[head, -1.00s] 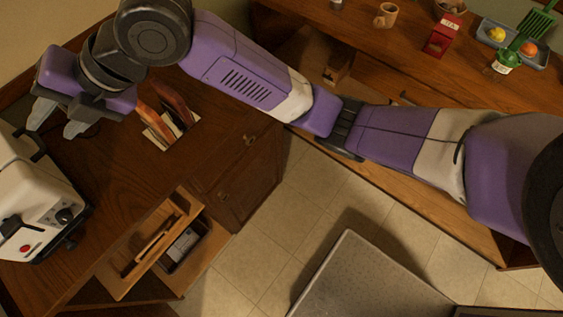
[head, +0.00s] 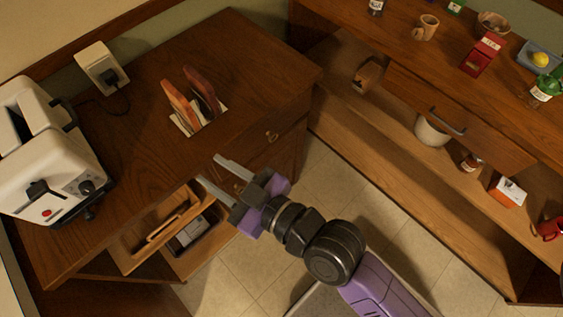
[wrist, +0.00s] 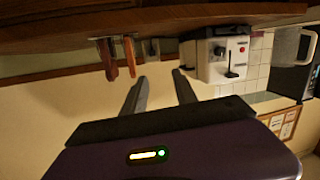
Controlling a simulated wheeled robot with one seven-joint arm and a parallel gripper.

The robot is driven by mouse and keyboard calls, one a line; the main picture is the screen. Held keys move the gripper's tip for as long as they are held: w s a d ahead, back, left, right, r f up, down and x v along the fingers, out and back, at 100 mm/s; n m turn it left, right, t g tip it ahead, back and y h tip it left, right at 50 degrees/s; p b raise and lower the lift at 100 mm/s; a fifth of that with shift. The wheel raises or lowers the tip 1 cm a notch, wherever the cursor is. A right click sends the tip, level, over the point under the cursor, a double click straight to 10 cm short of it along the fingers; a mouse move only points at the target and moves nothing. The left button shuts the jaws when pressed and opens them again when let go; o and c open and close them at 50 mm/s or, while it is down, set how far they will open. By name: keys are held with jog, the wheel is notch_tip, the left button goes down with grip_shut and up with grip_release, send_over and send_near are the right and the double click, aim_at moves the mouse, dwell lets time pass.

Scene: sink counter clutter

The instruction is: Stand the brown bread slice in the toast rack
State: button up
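Two slices stand upright side by side in a small whitish toast rack (head: 180,125) on the wooden counter. The left slice (head: 180,103) is lighter orange-brown and the right slice (head: 202,90) is darker reddish brown. I cannot tell for sure which is the brown bread slice. Both also show in the wrist view, the darker slice (wrist: 107,60) left of the lighter slice (wrist: 130,56). My gripper (head: 209,169) is open and empty, in front of the counter edge, apart from the rack and slices. Its fingers also show apart in the wrist view (wrist: 158,77).
A white toaster (head: 50,150) stands at the counter's left, with a wall socket (head: 103,66) behind. An open drawer (head: 165,228) juts out below the counter. A second counter (head: 400,60) with shelves and clutter is at right.

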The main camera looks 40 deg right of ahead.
jog(key=s+d+m+h, duration=0.1)
jog(key=s+d, duration=0.2)
jog(key=s, duration=0.4)
jog(key=s+d+m+h, duration=0.1)
jog(key=s+d, duration=0.3)
jog(key=s, duration=0.3)
jog(key=s+d+m+g, duration=0.1)
jog(key=s+d, duration=0.3)
jog(key=s, duration=0.4)
jog(key=shift+f+h, duration=0.3)
jog(key=shift+h, duration=0.1)
